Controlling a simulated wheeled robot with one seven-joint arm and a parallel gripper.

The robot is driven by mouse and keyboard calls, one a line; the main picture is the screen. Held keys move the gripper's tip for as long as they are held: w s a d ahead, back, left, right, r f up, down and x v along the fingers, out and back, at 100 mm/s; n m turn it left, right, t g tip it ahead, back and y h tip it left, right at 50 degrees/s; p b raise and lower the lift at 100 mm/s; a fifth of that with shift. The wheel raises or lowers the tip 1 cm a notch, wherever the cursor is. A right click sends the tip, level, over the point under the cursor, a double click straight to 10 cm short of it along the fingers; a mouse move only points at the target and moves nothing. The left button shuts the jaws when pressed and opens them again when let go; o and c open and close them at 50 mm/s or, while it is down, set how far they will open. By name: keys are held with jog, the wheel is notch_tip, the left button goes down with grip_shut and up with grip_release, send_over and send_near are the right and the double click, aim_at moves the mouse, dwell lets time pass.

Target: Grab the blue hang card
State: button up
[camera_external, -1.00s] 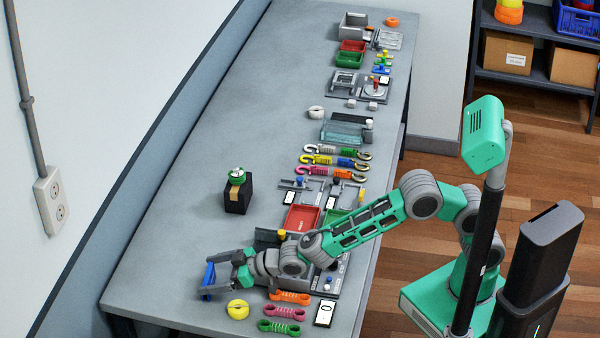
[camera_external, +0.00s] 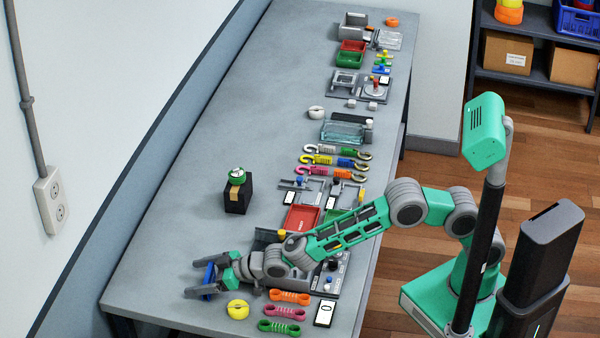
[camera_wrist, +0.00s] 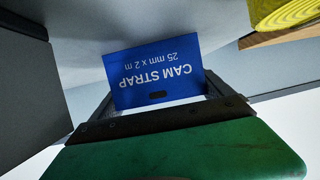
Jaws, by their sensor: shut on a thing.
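The blue hang card (camera_external: 209,273) is at the near left part of the bench, between the fingers of my gripper (camera_external: 207,280). In the wrist view the card (camera_wrist: 158,75) shows white print, "CAM STRAP 25 mm x 2 m", upside down, with a small dark slot near its lower edge. My gripper is shut on the card, low over the bench top. The fingers hide part of the card in the outside view, and the exact contact is hard to see.
A yellow ring (camera_external: 238,309) lies close beside my gripper. Orange (camera_external: 290,296), pink (camera_external: 284,313) and green (camera_external: 279,327) strap bundles lie to its right. A black block (camera_external: 238,196) with a green-topped roll stands farther back. The bench's left side is clear.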

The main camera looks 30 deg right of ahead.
jog(key=shift+c, duration=1)
